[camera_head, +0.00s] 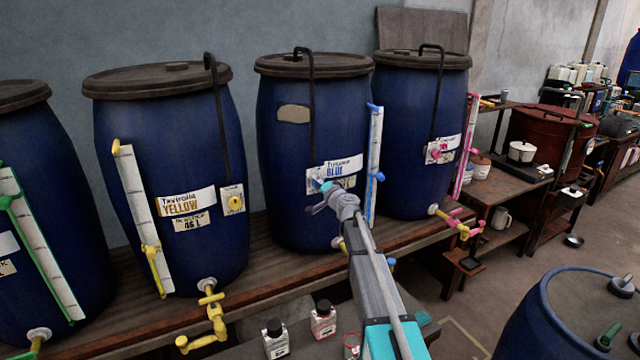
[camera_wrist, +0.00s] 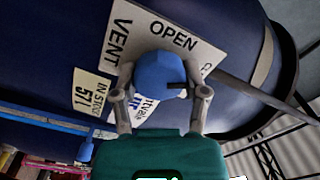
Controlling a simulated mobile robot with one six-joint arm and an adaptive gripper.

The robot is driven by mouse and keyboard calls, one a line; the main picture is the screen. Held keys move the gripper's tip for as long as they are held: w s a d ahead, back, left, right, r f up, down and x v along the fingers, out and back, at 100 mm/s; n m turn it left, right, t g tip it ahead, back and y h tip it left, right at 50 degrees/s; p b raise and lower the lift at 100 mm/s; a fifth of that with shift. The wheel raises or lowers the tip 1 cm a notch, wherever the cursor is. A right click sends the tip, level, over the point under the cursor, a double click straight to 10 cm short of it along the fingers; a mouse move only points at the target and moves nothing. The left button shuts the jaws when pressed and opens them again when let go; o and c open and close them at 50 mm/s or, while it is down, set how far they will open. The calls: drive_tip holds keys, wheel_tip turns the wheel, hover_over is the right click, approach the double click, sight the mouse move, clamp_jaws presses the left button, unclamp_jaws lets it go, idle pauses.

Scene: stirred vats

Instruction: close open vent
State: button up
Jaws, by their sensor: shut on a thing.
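The blue-labelled vat (camera_head: 283,215) stands in the middle of the head view. Its blue vent knob (camera_wrist: 160,74) sits on a white plate (camera_wrist: 190,32) marked VENT and OPEN; a further word at the plate's right is mostly hidden. My gripper (camera_head: 325,197) reaches the front of this vat and largely hides the knob in the head view. In the wrist view my gripper (camera_wrist: 162,94) has a finger on each side of the knob and is shut on it. A dark mark shows on the knob's right side; which setting it points at I cannot tell.
A yellow-labelled vat (camera_head: 130,230) stands to the left and a pink-labelled vat (camera_head: 405,125) to the right. A blue sight gauge (camera_head: 374,150) rises right of my gripper. Yellow taps (camera_head: 210,325) jut out over the bench edge. Small bottles (camera_head: 323,320) stand below.

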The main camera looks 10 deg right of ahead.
drive_tip(key=m, duration=0.6)
drive_tip(key=shift+d+f, duration=0.1)
idle(0.5)
drive_tip(key=o, duration=1.2)
drive_tip(key=shift+c, duration=0.2)
drive_tip(key=shift+s, duration=0.1)
drive_tip(key=v, duration=1.1)
drive_tip(key=shift+s, duration=0.35)
drive_tip(key=shift+d, duration=0.1)
